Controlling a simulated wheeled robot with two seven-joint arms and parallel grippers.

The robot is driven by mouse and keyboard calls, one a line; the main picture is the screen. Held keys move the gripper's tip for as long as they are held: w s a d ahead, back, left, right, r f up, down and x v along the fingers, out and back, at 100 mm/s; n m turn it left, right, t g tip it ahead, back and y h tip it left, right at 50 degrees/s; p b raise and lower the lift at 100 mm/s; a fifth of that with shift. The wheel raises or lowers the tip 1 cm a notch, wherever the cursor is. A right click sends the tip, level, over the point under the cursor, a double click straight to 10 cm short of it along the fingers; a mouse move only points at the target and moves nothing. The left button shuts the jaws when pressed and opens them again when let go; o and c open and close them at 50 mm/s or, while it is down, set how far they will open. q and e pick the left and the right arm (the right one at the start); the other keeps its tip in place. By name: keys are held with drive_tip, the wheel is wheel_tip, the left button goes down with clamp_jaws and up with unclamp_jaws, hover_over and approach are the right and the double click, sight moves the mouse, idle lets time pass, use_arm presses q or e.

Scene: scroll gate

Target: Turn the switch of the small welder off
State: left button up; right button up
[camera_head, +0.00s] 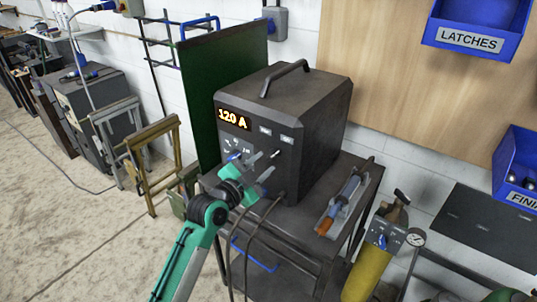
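The small welder (312,122) is a dark box with a top handle, standing on a dark metal cart. Its front display (233,118) is lit and reads 120 A. Under the display are small labels, a blue knob (233,157) and a short light lever (274,154); I cannot tell for certain which is the switch. My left gripper (252,169) is at the lower front of the welder, just below these controls, with its fingers apart and nothing visible between them. It hides part of the lower panel. My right gripper is not in view.
The cart (290,222) carries a torch-like tool (342,203) right of the welder. Cables hang in front. A yellow gas cylinder (368,272) with a gauge stands at right. A green panel (222,90) stands behind the welder. Blue bins (478,22) hang at upper right. Floor at left is open.

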sight(271, 157)
use_arm(q)
drive_tip(key=x, duration=0.3)
drive_tip(key=shift+p, duration=0.3)
drive_tip(key=shift+w+d, duration=0.15)
drive_tip(key=shift+w, duration=0.05)
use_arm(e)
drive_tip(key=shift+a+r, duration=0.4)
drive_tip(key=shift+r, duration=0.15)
use_arm(q)
drive_tip(key=shift+c, duration=0.4)
clamp_jaws()
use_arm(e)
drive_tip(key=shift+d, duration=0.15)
